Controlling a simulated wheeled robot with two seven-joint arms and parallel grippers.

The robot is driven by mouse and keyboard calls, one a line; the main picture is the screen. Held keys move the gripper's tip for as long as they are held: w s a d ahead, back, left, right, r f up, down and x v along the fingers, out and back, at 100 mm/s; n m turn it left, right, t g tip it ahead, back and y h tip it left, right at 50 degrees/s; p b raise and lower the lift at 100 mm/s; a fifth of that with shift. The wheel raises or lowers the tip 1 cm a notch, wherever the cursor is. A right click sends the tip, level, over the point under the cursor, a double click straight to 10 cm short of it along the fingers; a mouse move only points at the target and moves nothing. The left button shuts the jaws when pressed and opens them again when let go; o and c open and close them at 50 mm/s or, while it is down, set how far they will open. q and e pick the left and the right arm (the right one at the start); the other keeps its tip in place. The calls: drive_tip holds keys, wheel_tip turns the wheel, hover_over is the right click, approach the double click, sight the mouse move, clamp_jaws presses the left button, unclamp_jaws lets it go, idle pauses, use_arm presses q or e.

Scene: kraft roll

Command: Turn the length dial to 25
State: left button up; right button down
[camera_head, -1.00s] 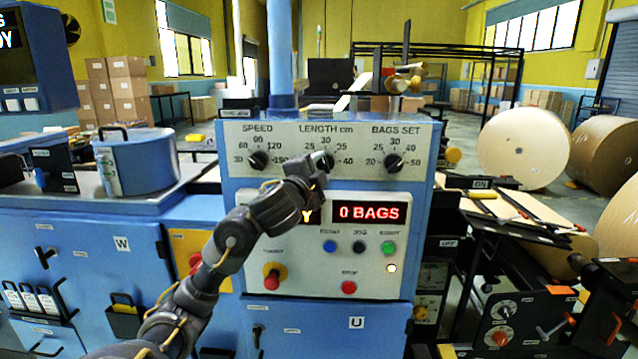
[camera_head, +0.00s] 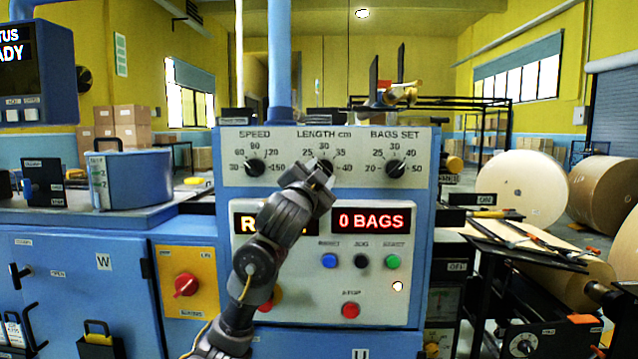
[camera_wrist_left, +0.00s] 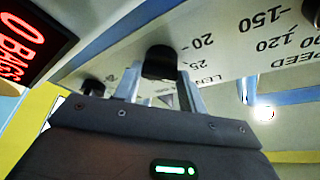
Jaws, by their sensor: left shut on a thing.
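The length dial (camera_head: 325,163) is the black middle knob in the top row of the panel, under the label LENGTH cm. The marks 25, 30, 35 and 40 show around it; the low end of the scale is hidden by my gripper. My left gripper (camera_head: 322,171) reaches up from below and is shut on this dial. In the left wrist view the black knob (camera_wrist_left: 160,62) sits between my two fingers (camera_wrist_left: 160,88), near the marks 20 and 25. I cannot tell where its pointer stands. My right gripper is out of view.
The speed dial (camera_head: 254,167) is to the left and the bags set dial (camera_head: 396,168) to the right on the same panel. Below are a red display reading 0 BAGS (camera_head: 370,220), several push buttons and the red stop button (camera_head: 350,310). Paper rolls (camera_head: 520,188) stand far right.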

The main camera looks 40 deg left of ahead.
use_arm(q)
drive_tip(key=shift+r, duration=0.25)
drive_tip(key=o, duration=1)
drive_tip(key=shift+f, duration=0.1)
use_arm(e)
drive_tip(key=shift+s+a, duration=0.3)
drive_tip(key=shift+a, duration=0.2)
